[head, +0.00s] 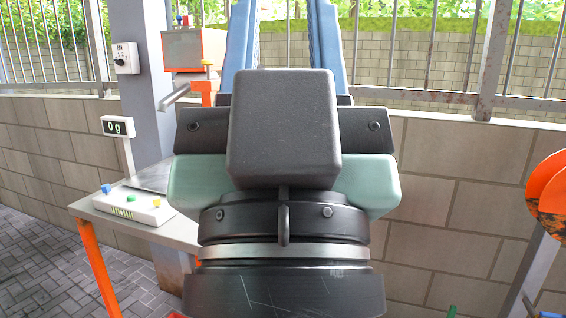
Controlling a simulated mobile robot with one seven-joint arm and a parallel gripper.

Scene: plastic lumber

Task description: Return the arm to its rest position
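My gripper (283,20) fills the middle of the head view, seen from behind, pointing away and up. Its two long blue fingers stand apart, and fence and greenery show through the gap with nothing between them. The gripper is open. The finger ends reach the top edge of the picture. A dark grey block on my wrist hides the lower part of the gap. My dark arm link with a silver ring is below it, close to the camera.
A metal table (186,232) with orange legs stands at left, carrying a white panel (130,208) with coloured buttons. A scale display (118,127) reads 0 g. An orange-and-grey machine (190,50) stands behind. Orange discs (546,190) are at right. A block wall (455,200) with a fence closes the back.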

